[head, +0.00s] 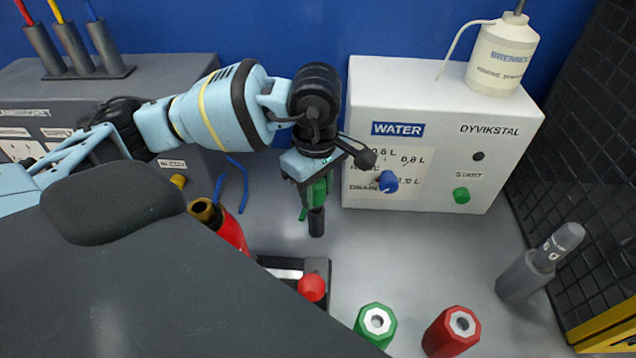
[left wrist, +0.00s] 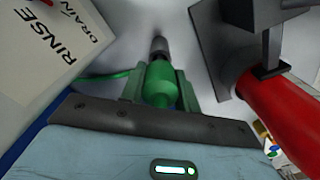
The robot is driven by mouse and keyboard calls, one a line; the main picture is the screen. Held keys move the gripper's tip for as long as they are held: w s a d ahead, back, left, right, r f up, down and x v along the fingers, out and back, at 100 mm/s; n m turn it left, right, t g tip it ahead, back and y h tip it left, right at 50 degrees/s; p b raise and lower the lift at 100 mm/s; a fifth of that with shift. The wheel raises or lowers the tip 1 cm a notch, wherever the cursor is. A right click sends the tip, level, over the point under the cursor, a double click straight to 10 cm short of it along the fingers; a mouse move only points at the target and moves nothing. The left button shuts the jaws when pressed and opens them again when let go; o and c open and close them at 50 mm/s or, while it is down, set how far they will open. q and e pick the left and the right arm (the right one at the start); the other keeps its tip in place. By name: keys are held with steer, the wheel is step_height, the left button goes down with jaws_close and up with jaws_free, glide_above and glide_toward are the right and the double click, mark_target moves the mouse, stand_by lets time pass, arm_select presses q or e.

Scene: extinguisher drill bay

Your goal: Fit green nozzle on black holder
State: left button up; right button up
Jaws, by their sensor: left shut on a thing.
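My left gripper (head: 318,188) is shut on a slim green piece with a dark tip (head: 316,222), held pointing down in front of the white water box. In the left wrist view the green piece (left wrist: 160,85) sits between the fingers, its dark tip pointing away. A green eight-sided piece with a white top and a round hole (head: 375,325) stands apart at the front. I cannot tell which of these two green pieces is the nozzle. A black base (head: 318,268) with a red knob lies below the gripper; I cannot tell whether it is the black holder. My right gripper is not in view.
The white water box (head: 490,150) has a blue knob and a green button, with a white bottle (head: 503,55) on top. A red cylinder (head: 230,230), a red eight-sided piece (head: 452,333) and a grey tilted stand (head: 525,278) are around. The middle right surface is clear.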

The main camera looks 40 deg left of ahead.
arm_select(q)
steer(key=shift+f+b, duration=0.55)
steer(key=shift+f, duration=0.8)
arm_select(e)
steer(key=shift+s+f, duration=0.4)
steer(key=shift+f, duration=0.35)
arm_select(q)
steer(key=shift+f, duration=0.1)
steer(key=o, duration=1.2)
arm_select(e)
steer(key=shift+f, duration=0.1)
arm_select(q)
steer(key=shift+r, duration=3.95)
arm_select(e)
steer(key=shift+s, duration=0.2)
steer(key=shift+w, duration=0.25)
